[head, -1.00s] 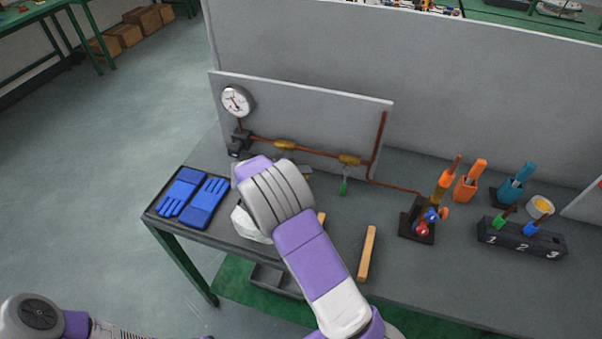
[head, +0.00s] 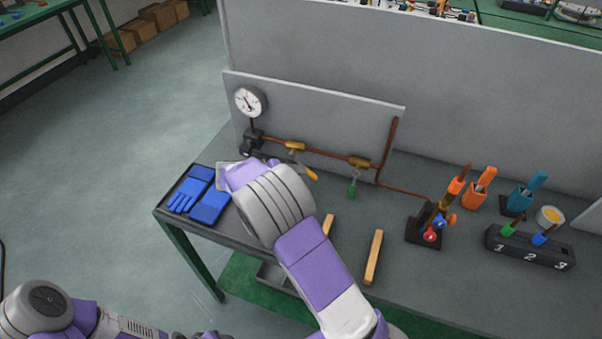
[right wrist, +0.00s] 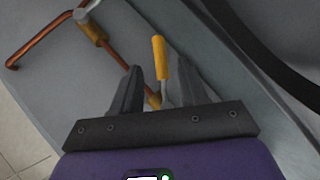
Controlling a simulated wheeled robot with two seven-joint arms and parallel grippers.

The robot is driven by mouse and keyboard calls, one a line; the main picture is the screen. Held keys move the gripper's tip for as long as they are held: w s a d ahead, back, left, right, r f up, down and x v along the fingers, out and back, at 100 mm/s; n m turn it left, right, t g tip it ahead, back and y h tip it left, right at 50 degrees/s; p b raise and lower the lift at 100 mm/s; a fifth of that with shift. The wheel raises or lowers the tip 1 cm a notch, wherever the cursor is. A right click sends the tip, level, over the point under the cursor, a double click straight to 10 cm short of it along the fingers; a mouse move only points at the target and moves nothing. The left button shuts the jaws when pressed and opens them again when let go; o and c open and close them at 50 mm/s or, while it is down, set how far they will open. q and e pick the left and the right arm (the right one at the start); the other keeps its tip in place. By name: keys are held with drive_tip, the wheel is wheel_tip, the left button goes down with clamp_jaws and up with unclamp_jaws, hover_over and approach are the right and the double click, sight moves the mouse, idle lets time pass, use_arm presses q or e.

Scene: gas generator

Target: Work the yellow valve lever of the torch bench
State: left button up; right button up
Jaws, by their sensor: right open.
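The yellow valve lever (head: 311,173) hangs below the left brass valve (head: 295,146) on the copper pipe at the back of the bench. In the right wrist view the lever (right wrist: 158,55) stands between the two dark fingers of my right gripper (right wrist: 158,88). The fingers are open, with a gap on each side of it; I cannot tell whether either touches it. In the head view my right wrist hides most of that hand. Only a dark edge of what seems to be my left gripper (head: 203,335) shows at the bottom edge.
A green lever (head: 352,189) hangs from the right valve. A pressure gauge (head: 250,101) is at the panel's left. Blue gloves (head: 208,206), a wooden bar (head: 374,257), a torch stand (head: 424,236) and a numbered block (head: 530,248) are on the bench.

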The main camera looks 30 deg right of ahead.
sight(310, 171)
drive_tip(key=shift+a, duration=0.1)
